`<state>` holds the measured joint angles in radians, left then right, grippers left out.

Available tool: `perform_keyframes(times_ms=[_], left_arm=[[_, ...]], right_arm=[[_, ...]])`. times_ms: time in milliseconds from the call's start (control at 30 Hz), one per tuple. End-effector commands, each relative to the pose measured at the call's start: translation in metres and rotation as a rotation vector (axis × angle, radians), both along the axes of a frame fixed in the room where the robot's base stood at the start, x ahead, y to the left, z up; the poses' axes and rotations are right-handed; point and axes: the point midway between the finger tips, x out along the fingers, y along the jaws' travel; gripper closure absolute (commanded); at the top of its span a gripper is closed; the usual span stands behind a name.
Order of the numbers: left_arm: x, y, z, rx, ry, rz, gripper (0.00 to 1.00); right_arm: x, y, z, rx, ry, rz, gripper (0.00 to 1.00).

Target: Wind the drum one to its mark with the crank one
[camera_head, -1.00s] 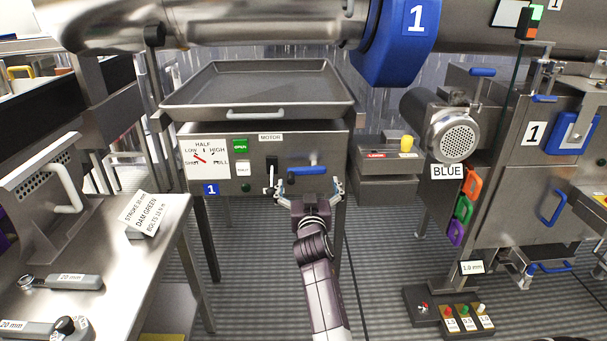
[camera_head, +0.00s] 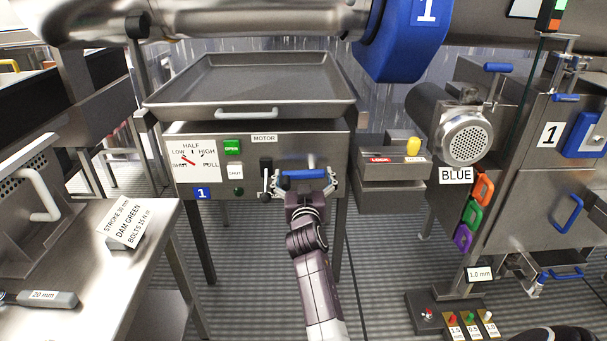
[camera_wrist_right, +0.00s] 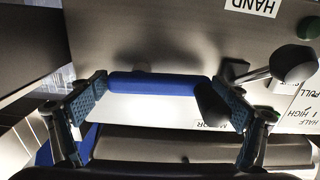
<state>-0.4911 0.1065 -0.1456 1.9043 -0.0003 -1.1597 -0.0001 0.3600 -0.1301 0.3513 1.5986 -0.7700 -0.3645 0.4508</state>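Crank one shows as a blue handle (camera_head: 303,174) on the front of the steel panel (camera_head: 228,178) with a blue 1 label. My right gripper (camera_head: 305,184) is in front of it with its fingers spread. In the right wrist view the blue handle (camera_wrist_right: 155,84) lies lengthwise between the two open fingers (camera_wrist_right: 165,98), apart from the left and right pads as far as I can see. Drum one (camera_head: 250,18) is the large steel cylinder above, with a blue band (camera_head: 405,40) marked 1. No mark on it is clearly readable. My left gripper is out of view.
The panel carries a dial (camera_head: 194,160), green button (camera_head: 232,147) and black-knobbed lever (camera_head: 265,185), close left of the handle. An empty steel tray (camera_head: 335,98) overhangs it. A bench (camera_head: 100,285) stands left; a box with a yellow knob (camera_head: 391,172) is at right.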

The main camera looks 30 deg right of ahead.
Motion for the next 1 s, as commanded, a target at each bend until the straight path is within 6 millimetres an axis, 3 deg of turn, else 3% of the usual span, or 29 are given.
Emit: perform_keyframes(times_ms=[67, 400, 900, 933, 1000], left_arm=[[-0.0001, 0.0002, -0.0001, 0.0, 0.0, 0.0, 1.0], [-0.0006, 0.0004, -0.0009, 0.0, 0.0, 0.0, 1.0], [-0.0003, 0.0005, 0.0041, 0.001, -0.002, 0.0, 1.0], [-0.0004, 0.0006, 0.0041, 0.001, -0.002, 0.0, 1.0], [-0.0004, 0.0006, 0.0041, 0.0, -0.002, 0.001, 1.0]], right_arm=[[0.0, 0.0, -0.0002, 0.0, 0.0, 0.0, 0.2], [0.0, 0.0001, -0.0003, 0.0, 0.0, 0.0, 0.57], [0.0001, -0.0003, 0.0025, 0.098, -0.059, 0.0, 0.57], [0.0001, -0.0003, 0.0025, 0.097, -0.058, 0.0, 0.12], [0.0001, -0.0003, 0.0025, 0.096, -0.058, 0.0, 0.04]])
